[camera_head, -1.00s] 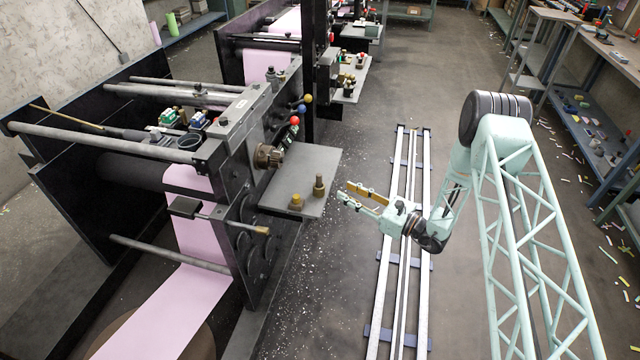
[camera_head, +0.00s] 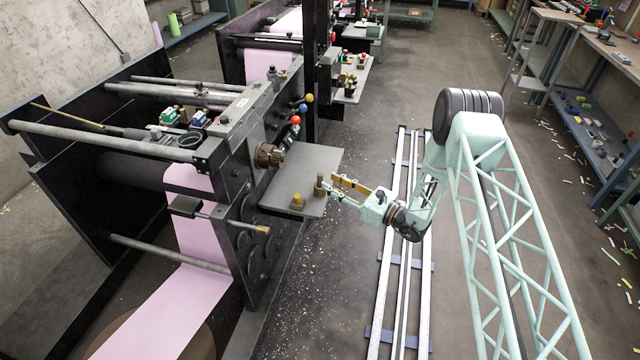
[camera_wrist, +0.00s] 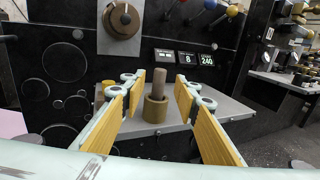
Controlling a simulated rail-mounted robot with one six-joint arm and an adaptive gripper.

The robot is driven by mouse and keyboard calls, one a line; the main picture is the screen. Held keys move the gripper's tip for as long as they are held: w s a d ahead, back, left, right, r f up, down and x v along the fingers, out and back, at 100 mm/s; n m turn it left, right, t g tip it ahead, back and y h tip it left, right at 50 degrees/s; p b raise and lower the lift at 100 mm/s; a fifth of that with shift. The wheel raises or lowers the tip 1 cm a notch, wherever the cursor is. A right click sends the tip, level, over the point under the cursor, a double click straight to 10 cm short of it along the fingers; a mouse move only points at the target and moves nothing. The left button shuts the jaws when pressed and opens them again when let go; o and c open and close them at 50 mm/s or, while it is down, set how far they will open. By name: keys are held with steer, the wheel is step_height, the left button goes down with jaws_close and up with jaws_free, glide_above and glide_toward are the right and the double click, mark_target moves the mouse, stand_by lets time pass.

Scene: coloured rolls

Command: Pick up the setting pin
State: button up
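The setting pin (camera_head: 319,186) stands upright on a grey shelf (camera_head: 303,164) on the side of the press. In the wrist view the pin (camera_wrist: 155,108) has a brass collar below and a grey-brown shaft above. My gripper (camera_head: 331,184) is open and empty, with its yellow-faced fingers pointing at the pin. In the wrist view the pin shows in the gap between the fingers (camera_wrist: 160,83), with clear space on both sides. The fingertips look close to it; I cannot tell whether they reach around it.
A shorter brass piece (camera_head: 298,201) stands left of the pin on the shelf. A round knob (camera_head: 268,155) and lever balls, one of them red (camera_head: 296,119), stick out from the press above the shelf.

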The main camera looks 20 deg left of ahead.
mark_target(322, 178)
steer(key=shift+w+a, duration=0.15)
steer(key=shift+a, duration=0.3)
steer(key=shift+a, duration=0.1)
steer(key=shift+b+x, duration=0.6)
steer(key=shift+x, duration=1.95)
steer(key=shift+c, duration=0.5)
steer(key=c, duration=0.8)
